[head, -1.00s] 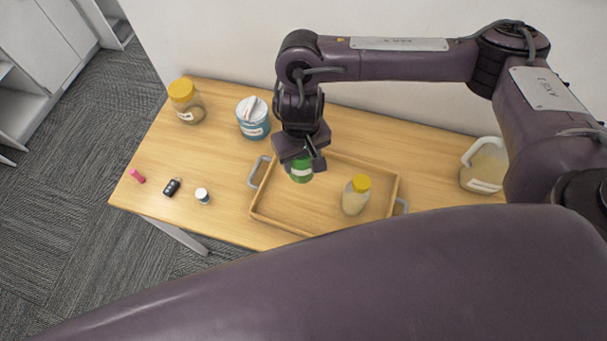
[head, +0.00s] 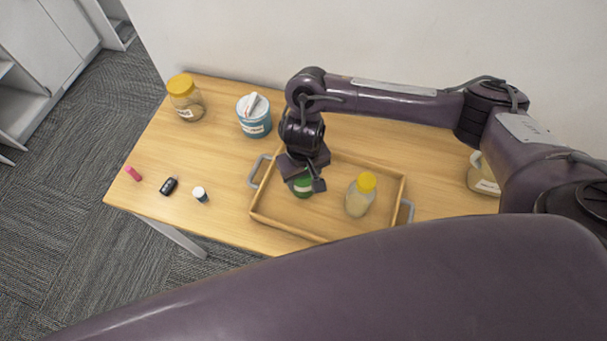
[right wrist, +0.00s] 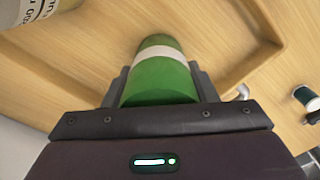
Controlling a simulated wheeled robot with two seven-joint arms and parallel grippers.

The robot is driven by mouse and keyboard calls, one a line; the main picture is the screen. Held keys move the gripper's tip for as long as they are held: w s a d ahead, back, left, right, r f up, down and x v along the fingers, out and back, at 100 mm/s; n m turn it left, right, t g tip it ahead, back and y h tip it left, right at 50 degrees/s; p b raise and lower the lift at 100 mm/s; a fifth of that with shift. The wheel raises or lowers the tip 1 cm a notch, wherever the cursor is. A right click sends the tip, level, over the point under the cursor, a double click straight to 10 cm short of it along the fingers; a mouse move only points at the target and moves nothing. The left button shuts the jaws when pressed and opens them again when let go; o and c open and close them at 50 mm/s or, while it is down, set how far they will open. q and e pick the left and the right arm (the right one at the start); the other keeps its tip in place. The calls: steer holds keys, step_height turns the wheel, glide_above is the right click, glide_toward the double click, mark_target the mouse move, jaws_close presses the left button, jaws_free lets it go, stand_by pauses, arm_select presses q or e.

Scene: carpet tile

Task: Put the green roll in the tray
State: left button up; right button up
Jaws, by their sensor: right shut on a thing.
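The green roll (head: 302,187) with a white band is between the fingers of my right gripper (head: 303,182), inside the outline of the wooden tray (head: 285,220). In the right wrist view the roll (right wrist: 160,78) fills the space between the fingertips of the gripper (right wrist: 158,88), which is shut on it. The roll is over the tray's left part, low and near its floor; whether it touches the floor is unclear. The tray has grey handles at both ends. My left gripper is not in view.
A bottle with a yellow cap (head: 360,196) stands in the tray's right part. Left of the tray are a blue tub (head: 254,118), a yellow-lidded jar (head: 186,100), a small white-capped bottle (head: 200,195), a black key fob (head: 169,186) and a pink item (head: 133,173). A jug (head: 482,178) stands at right.

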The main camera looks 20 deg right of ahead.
steer(key=o, duration=1.1)
steer(key=shift+c, duration=0.2)
step_height(320, 180, up, 12)
steer(key=p, duration=0.4)
